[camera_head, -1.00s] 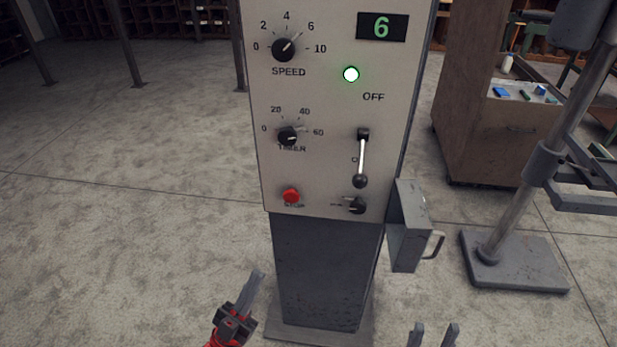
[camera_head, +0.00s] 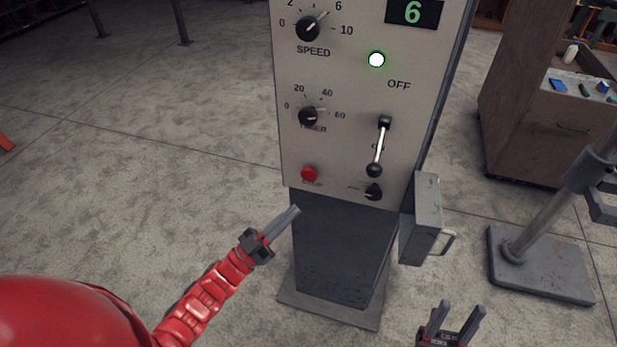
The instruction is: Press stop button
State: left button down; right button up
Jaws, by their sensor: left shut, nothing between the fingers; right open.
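The red stop button (camera_head: 309,174) sits at the lower left of the grey control panel (camera_head: 345,150), which stands on a dark pedestal. The label under the button is too small to read clearly. My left gripper (camera_head: 295,210) is shut and empty, its fingertips a little below and left of the button in the picture, apart from it. My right gripper (camera_head: 462,309) is open and empty at the bottom, right of the pedestal.
The panel also bears a speed knob (camera_head: 308,29), a timer knob (camera_head: 308,117), a lever (camera_head: 378,148) pointing down, a small black knob (camera_head: 373,192) and a lit green-rimmed lamp (camera_head: 376,60). A grey box (camera_head: 422,218) with a handle juts out at the panel's right side.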

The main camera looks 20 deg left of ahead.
pick_arm(q)
jog(key=b, duration=0.4)
send_near(313, 176)
jog(key=w+d+r, duration=0.1)
jog(key=d+r, duration=0.2)
jog(key=d, duration=0.1)
jog(key=shift+w+a, duration=0.2)
jog(key=shift+w, duration=0.5)
jog(key=shift+w, duration=0.15)
dwell(0.8)
jog(key=shift+w+b, duration=0.3)
jog(key=shift+w+b, duration=0.45)
jog(key=shift+w, duration=0.1)
dwell(0.8)
jog(key=shift+s, duration=0.1)
jog(key=shift+s+p, duration=0.6)
jog(key=shift+s, duration=0.3)
